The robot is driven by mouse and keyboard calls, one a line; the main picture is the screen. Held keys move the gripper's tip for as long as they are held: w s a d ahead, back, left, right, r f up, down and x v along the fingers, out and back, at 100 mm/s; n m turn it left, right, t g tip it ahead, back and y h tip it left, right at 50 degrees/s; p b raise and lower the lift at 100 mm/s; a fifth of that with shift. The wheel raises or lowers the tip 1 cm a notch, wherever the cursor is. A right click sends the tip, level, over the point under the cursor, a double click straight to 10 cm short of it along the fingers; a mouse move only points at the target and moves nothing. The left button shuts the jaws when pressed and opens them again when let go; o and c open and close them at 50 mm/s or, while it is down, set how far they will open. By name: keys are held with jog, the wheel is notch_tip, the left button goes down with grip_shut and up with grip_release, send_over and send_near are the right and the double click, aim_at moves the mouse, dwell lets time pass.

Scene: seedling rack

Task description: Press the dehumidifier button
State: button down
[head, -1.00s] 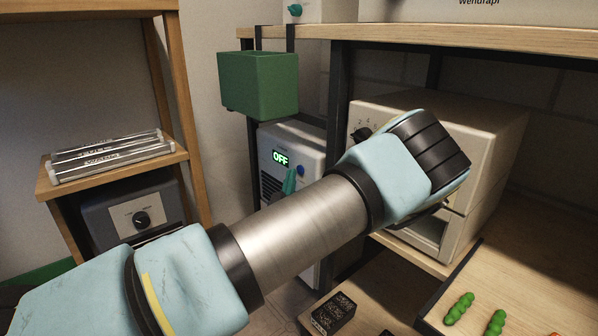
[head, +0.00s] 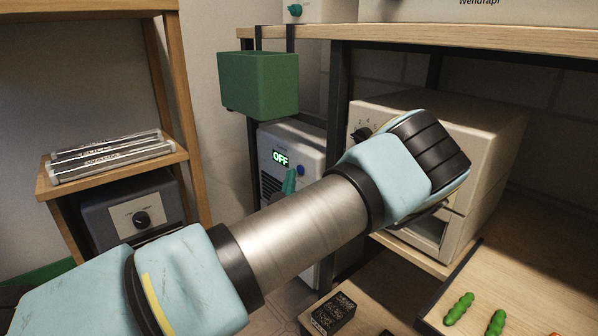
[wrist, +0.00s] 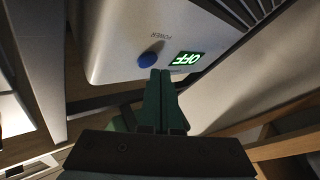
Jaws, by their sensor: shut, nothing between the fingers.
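The white dehumidifier (head: 310,145) stands below the shelf, partly hidden by my arm. Its lit green display (head: 281,158) reads OFF, and it also shows upside down in the wrist view (wrist: 187,58). The round blue button (head: 301,171) is right of and below the display. In the wrist view the button (wrist: 147,60) sits beside the POWER label. My gripper (wrist: 160,73) is shut and empty, with its green fingertips close to the button, slightly to one side. In the head view my gripper (head: 291,172) is just left of the button. I cannot tell whether they touch.
A green box (head: 258,85) hangs above the dehumidifier. A beige appliance (head: 470,140) stands to the right, behind my wrist. A grey box with a dial (head: 130,210) is in the left shelf. A small black box (head: 333,314) lies low in front.

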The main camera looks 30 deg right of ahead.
jog(key=shift+d, duration=0.15)
dwell(0.4)
jog(key=shift+d, duration=0.3)
jog(key=shift+w+d, duration=0.1)
dwell(0.4)
jog(key=shift+a, duration=0.55)
jog(key=s+a, duration=0.1)
jog(key=a, duration=0.5)
jog(key=shift+s+p, duration=0.2)
jog(key=shift+p, duration=0.15)
dwell(0.4)
